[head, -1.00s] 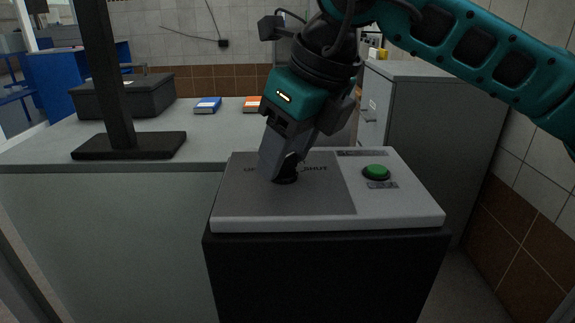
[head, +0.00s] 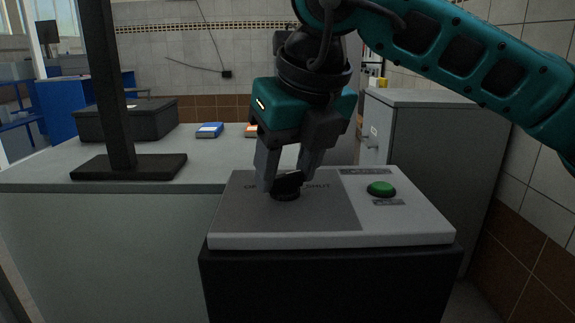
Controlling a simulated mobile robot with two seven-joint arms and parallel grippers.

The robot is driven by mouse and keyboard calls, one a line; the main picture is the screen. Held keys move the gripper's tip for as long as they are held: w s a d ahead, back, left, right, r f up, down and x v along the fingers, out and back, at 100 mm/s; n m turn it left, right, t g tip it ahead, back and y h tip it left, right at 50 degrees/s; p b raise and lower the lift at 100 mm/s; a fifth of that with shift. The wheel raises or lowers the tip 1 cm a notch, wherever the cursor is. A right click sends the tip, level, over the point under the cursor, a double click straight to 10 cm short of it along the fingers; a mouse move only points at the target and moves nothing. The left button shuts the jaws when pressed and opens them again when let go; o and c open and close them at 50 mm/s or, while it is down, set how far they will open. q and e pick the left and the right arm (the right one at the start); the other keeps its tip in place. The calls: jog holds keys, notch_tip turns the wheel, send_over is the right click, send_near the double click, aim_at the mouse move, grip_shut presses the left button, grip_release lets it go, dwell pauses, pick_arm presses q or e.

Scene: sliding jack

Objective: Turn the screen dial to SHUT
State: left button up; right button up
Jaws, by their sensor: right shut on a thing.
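The screen dial (head: 286,187) is a black round knob with a raised grip bar, on the dark grey left part of the control panel (head: 405,220). The word SHUT shows to its right. Lettering to its left is partly covered by a finger. My right gripper (head: 286,183) comes down from above with a finger on each side of the dial and is shut on it. The dial's bar looks slanted, its right end towards the SHUT lettering; its exact pointing is hard to tell. My left gripper is not in view.
A green button (head: 381,189) sits on the panel's right part. Behind are a grey worktop (head: 45,170) with a black box (head: 125,120), a blue book (head: 209,130) and a dark stand (head: 128,167). A grey cabinet (head: 440,150) stands at the right.

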jog(key=o, duration=1)
jog(key=shift+o, duration=0.2)
jog(key=p+v, duration=0.2)
jog(key=v, duration=1.1)
jog(key=shift+p, duration=0.3)
jog(key=shift+s, duration=0.1)
